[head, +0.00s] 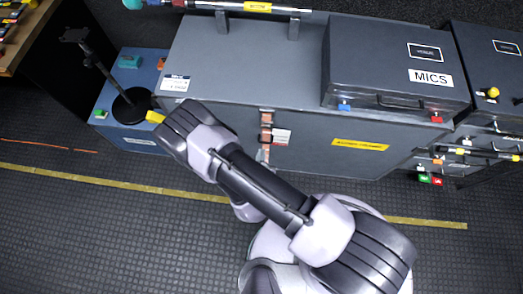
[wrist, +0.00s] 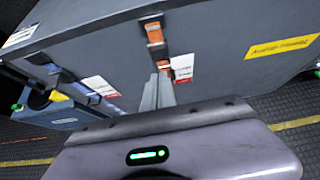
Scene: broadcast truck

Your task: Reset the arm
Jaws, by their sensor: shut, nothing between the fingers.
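My gripper (wrist: 157,82) shows in the wrist view as two thin grey fingers close together, shut and empty. It points at the front of a large grey case (wrist: 220,40), just below an orange latch (wrist: 154,33). I cannot tell whether the fingertips touch the case. In the head view my arm is folded in front of this case (head: 330,155), with its elbow toward the left. The upper link hides most of the wrist and gripper there. The orange latch also shows in the head view (head: 266,118).
A MICS case (head: 375,60) sits on the large case's right side. A blue box (head: 135,70) with a black stand (head: 130,105) is at left, close to my elbow. More cases (head: 490,60) stand at right. Dark floor with a yellow strip (head: 90,177) is open at lower left.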

